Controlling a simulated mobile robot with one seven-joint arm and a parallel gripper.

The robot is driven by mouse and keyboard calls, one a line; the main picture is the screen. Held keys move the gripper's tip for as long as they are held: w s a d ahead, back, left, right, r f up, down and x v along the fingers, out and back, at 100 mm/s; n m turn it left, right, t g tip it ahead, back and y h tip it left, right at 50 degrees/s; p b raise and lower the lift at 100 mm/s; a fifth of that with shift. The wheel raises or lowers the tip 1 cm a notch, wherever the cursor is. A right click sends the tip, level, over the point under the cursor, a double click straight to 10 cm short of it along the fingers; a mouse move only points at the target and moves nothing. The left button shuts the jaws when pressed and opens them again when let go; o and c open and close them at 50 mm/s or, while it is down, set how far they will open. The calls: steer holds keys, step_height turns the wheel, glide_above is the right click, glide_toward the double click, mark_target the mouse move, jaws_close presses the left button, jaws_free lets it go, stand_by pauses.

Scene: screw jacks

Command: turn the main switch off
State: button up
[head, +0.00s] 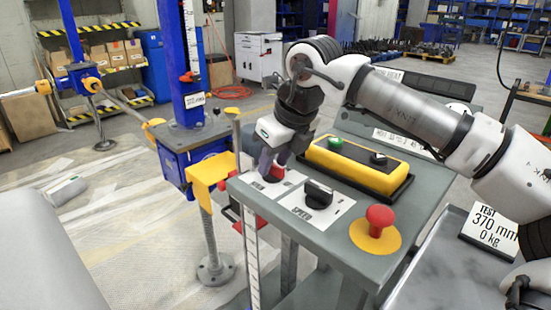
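The main switch (277,172) is a red knob on a white labelled plate (262,189) at the left end of the grey control panel. My gripper (268,167) points down right over this switch and hides much of it. The fingertips are at the knob, but I cannot tell whether they touch or grip it. The knob's turn angle is hidden.
A black SPEED knob (318,194), a red mushroom button (379,217) on a yellow disc and a yellow box (360,163) with a green button sit close by on the panel. A blue screw jack (190,150) stands at left. A "TEST 370 mm 0 kg" sign (492,230) is at right.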

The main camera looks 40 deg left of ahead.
steer(key=v, duration=1.3)
steer(key=shift+r, duration=0.4)
steer(key=shift+d, duration=0.1)
